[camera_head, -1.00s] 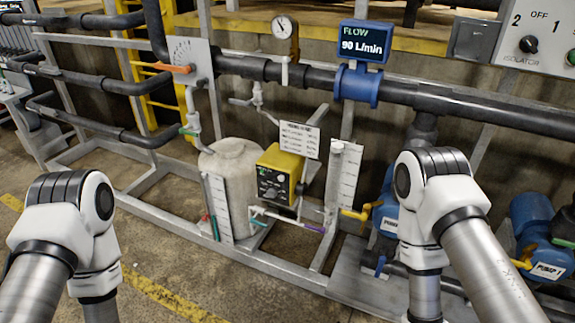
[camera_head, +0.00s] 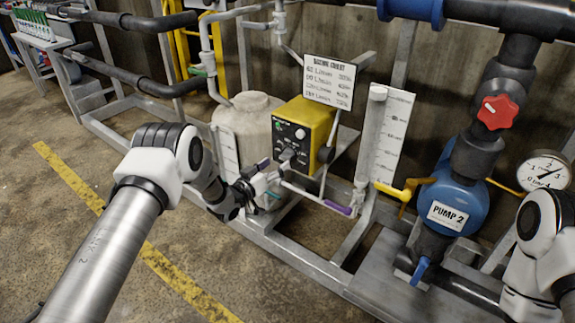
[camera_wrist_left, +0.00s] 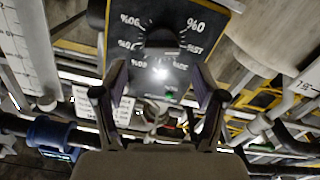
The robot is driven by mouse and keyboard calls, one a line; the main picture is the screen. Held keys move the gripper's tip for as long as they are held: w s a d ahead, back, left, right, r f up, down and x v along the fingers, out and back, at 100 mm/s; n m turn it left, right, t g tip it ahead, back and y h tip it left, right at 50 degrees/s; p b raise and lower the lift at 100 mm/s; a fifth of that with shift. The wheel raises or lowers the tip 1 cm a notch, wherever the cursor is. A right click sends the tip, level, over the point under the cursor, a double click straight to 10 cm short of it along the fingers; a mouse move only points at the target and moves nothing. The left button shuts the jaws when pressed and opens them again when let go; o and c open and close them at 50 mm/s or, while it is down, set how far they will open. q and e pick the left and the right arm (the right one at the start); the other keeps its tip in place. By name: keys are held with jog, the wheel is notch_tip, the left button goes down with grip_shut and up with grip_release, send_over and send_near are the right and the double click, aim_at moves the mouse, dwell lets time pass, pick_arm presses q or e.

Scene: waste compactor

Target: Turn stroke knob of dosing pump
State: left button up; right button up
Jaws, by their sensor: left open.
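The dosing pump (camera_head: 318,118) is a yellow box with a black front panel, beside the white tank. Its stroke knob (camera_head: 287,155) is low on that panel. In the left wrist view the knob (camera_wrist_left: 160,38) is dark and round, with percent marks around it. My left gripper (camera_head: 268,174) is in front of and just below the panel. In the left wrist view its fingers (camera_wrist_left: 158,85) are spread apart and empty, with the knob ahead between and beyond the tips. It looks apart from the knob. My right gripper is outside the picture; only part of that arm shows.
The white tank (camera_head: 246,120) stands left of the pump. A thin pipe with a purple sleeve (camera_head: 338,208) runs below it. A graduated cylinder (camera_head: 370,140) and the blue PUMP 2 (camera_head: 455,195) stand to the right. A chart plate (camera_head: 331,82) is above. Floor at left is clear.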

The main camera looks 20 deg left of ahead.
aim_at(285, 159)
pick_arm(q)
jog(key=b+x, duration=0.1)
jog(key=x, duration=0.3)
jog(key=shift+w, duration=0.4)
jog(key=c, duration=1.1)
jog(key=shift+c, duration=0.2)
jog(key=m, duration=0.4)
jog(key=shift+d+m, duration=0.1)
jog(key=shift+m, duration=0.3)
jog(key=m+b, duration=0.1)
jog(key=m, duration=0.3)
jog(key=shift+s+d+f+m, duration=0.1)
jog(key=shift+m, duration=0.2)
jog(key=m, duration=0.4)
jog(key=shift+d+f+m+b, duration=0.15)
jog(key=shift+m+b, duration=0.2)
jog(key=shift+m, duration=2.05)
